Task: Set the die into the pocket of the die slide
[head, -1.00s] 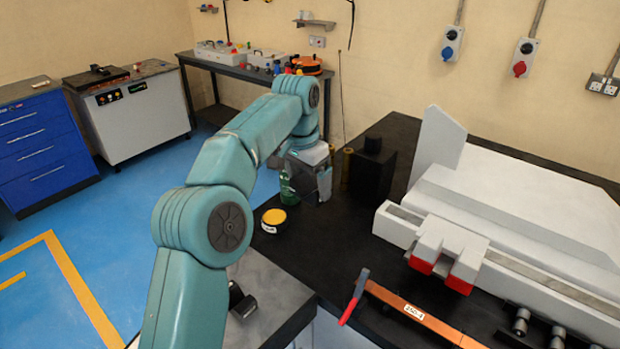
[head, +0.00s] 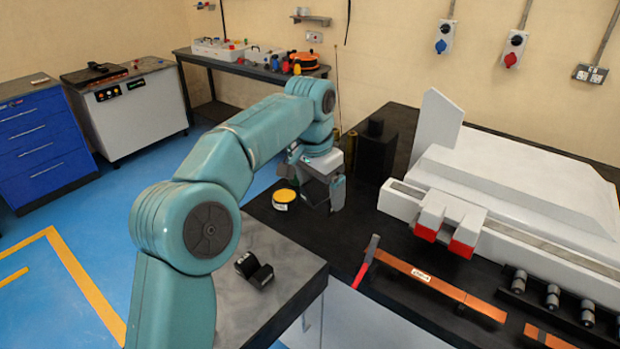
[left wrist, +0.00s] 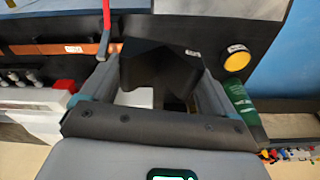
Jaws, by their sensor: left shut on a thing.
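My left gripper (head: 326,186) hangs over the black bench, left of the white bending machine. In the left wrist view (left wrist: 155,85) its fingers are shut on the die (left wrist: 158,72), a black block with a notched edge and a small white label. In the head view the die is hidden or too dark to make out. The white machine (head: 520,185) has a long rail, with white blocks with red ends (head: 449,222) at its front. I cannot make out the die slide's pocket for certain. My right gripper is not in view.
A yellow-topped tin (head: 284,198) stands close left of the gripper, and a dark block (head: 377,150) behind it. A red-handled hammer (head: 367,262) and a copper bar (head: 440,286) lie in front of the machine. Another black notched block (head: 254,269) sits on the grey table. Rollers (head: 553,296) are at right.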

